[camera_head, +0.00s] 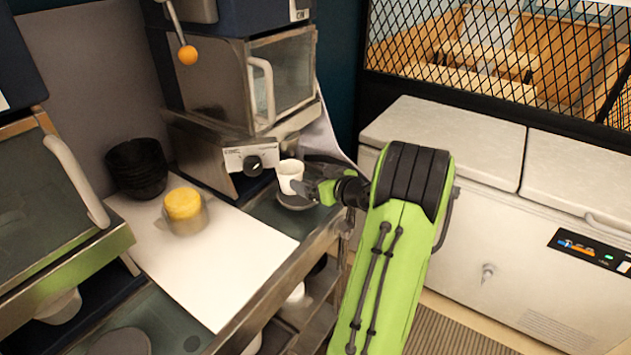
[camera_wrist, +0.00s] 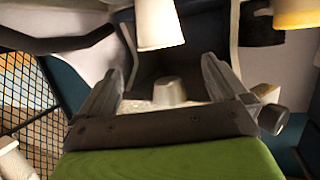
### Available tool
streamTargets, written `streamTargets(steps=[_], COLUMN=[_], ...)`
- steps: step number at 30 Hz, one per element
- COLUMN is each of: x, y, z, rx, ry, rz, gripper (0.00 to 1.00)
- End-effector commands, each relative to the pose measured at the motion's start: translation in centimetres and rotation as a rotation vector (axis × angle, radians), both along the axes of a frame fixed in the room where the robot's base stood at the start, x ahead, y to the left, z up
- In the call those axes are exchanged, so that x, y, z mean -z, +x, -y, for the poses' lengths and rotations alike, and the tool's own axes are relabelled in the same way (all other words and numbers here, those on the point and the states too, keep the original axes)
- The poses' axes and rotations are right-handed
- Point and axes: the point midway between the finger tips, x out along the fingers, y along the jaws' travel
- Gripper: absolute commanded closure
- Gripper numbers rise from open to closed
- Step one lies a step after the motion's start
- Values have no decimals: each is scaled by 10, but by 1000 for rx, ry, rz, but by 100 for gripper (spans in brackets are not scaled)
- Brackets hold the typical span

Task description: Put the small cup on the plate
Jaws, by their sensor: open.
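The small white cup (camera_head: 290,175) stands upright on the counter's right side in the head view. A dark round plate (camera_head: 296,202) shows just below and around its base; I cannot tell whether the cup rests on it or behind it. My gripper (camera_head: 304,188) reaches in from the right, close beside the cup, and partly covers the plate. In the wrist view, which looks inverted, a white cup (camera_wrist: 159,24) appears past the fingertips, in line with the gap. My gripper (camera_wrist: 162,70) is open, with its two fingers apart and nothing held between them.
A yellow-topped container (camera_head: 184,212) sits on a white board (camera_head: 225,255). Stacked black bowls (camera_head: 137,168) stand at the back left. An oven with a dial (camera_head: 253,162) rises behind the cup. A white chest freezer (camera_head: 480,220) stands to the right.

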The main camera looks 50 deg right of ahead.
Motion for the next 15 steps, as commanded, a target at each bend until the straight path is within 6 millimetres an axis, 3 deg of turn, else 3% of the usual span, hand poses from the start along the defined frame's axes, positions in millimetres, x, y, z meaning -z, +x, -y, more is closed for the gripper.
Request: streamTargets(steps=[5, 8, 11, 12, 15], x=[-2, -9, -24, -30, -41], y=[-6, 7, 32, 39, 34], z=[-2, -22, -88, -122, -206], rx=[-2, -47, -170, -224, -320], ry=[1, 0, 7, 9, 14], rz=[-1, -29, -136, -198, -360], gripper=[0, 0, 0, 0, 0])
